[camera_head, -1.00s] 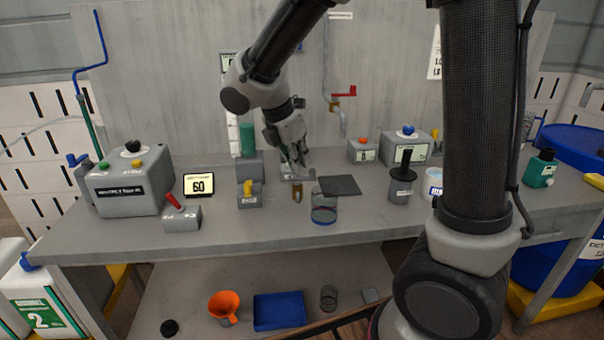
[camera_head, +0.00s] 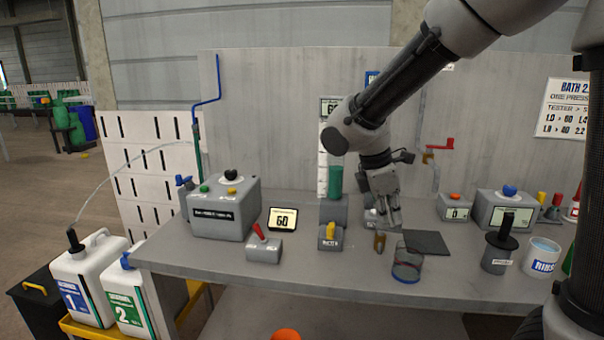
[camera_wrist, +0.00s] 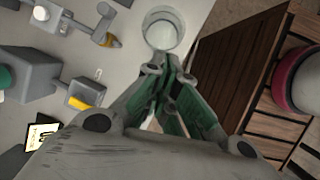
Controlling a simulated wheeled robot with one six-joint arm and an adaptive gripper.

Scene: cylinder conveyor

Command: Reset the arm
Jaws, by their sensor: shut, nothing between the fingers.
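My gripper (camera_head: 395,222) hangs over the grey workbench (camera_head: 300,277) with its fingers together and nothing between them. In the wrist view my gripper (camera_wrist: 172,75) shows its closed fingers just below a clear glass beaker (camera_wrist: 162,30) in the picture. In the head view the beaker (camera_head: 406,264) stands upright on the bench, to the lower right of the fingertips. My arm reaches in from the upper right.
On the bench stand a grey box with knobs (camera_head: 222,208), a display reading 60 (camera_head: 282,219), a red-lever switch (camera_head: 264,245), a dark flat plate (camera_head: 427,243), a black-handled pot (camera_head: 499,246) and a RINSE cup (camera_head: 541,258). White canisters (camera_head: 95,278) stand at the left.

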